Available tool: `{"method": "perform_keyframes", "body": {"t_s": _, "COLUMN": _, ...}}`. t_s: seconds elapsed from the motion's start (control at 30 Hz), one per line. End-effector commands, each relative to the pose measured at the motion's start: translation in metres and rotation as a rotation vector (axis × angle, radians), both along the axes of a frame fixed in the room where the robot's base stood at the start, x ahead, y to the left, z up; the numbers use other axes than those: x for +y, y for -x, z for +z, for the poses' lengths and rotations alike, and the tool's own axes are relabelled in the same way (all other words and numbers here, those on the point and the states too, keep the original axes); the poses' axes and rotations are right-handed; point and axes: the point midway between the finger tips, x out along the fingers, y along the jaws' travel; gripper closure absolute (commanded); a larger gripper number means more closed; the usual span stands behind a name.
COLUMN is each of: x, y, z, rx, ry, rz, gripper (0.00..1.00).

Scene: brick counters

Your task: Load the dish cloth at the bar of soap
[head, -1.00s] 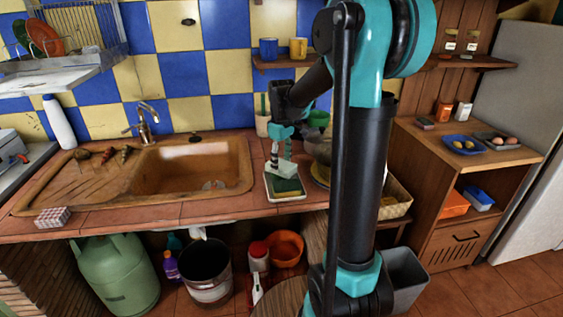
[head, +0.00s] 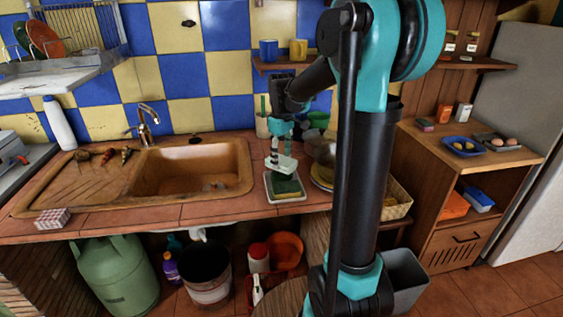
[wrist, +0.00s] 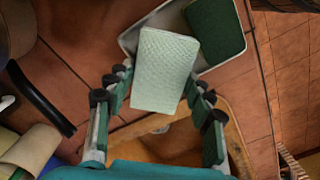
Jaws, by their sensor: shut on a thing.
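My gripper (head: 280,153) is shut on a pale mint, dimpled rectangular slab (head: 281,164), which looks like the dish cloth. In the wrist view the dish cloth (wrist: 164,70) sits between the fingers of my gripper (wrist: 160,97). It is held just above a white tray (head: 269,188) right of the sink. A green-topped, yellow-bottomed pad (head: 287,187) lies in that tray; the wrist view shows its green face (wrist: 215,30) beside the cloth.
The sink (head: 198,171) is left of the tray. A red-and-white checked block (head: 52,218) lies at the counter's front left. Bowls (head: 323,150) and a basket (head: 396,200) crowd the right side. The counter front edge between them is clear.

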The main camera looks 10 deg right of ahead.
Motion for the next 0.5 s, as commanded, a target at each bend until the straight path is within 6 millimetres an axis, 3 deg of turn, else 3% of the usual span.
{"method": "perform_keyframes", "body": {"t_s": 0.5, "x": 0.000, "y": 0.000, "z": 0.038, "rx": 0.000, "ry": 0.000, "rz": 0.000, "gripper": 0.71}}
